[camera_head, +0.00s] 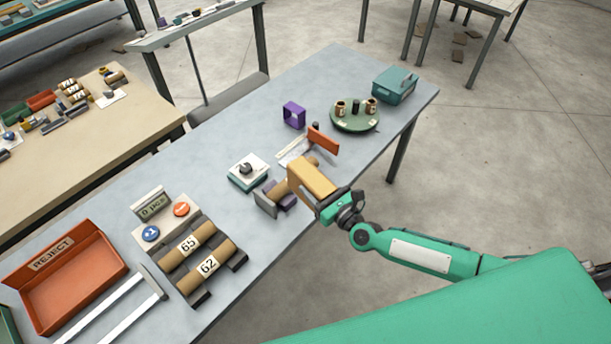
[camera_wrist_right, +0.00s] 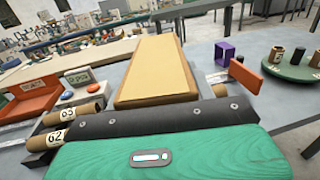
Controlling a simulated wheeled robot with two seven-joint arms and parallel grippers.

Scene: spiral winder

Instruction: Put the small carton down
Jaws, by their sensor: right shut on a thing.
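The small carton (camera_head: 311,181), a tan-yellow box, is in my right gripper (camera_head: 328,203) near the front edge of the grey table (camera_head: 330,95). In the right wrist view the carton (camera_wrist_right: 158,72) stretches away from the dark gripper (camera_wrist_right: 160,115). The gripper is shut on the carton's near end. In the head view the carton partly covers a brown tube in a dark cradle (camera_head: 268,203). I cannot tell whether the carton touches anything beneath it. My left gripper is not in view.
Left are a red reject tray (camera_head: 75,275), tubes marked 65 (camera_head: 190,244) and 62 (camera_head: 208,265), and a counter (camera_head: 151,204). Near the carton are an orange plate (camera_head: 323,141), a teal dial box (camera_head: 247,172) and a purple frame (camera_head: 294,114). A green turntable (camera_head: 355,121) stands beyond.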

